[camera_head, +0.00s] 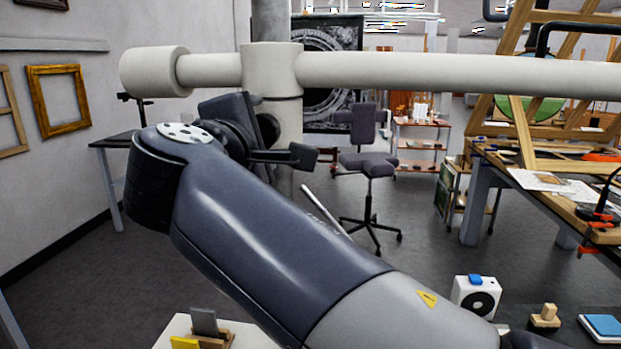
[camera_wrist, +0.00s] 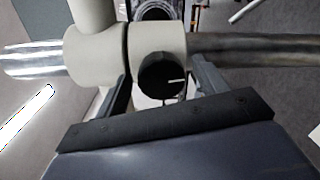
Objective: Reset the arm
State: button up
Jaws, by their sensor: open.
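My arm fills the middle of the head view, a dark blue link rising from the lower right to a dark wrist at the left. My gripper (camera_head: 287,143) shows beyond the wrist, black, partly hidden by it, with one finger pointing right. In the wrist view my gripper (camera_wrist: 161,70) has its two fingers apart, and nothing is seen clamped in it.
A purple-grey chair (camera_head: 368,163) stands on open grey floor behind the arm. A wooden workbench (camera_head: 480,152) with tools is at right. A dark side table (camera_head: 112,140) stands by the left wall. A white box with a black round front (camera_head: 476,298) is at the lower right.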

jog(key=shift+w+d, duration=0.1)
jog(key=shift+w, duration=0.55)
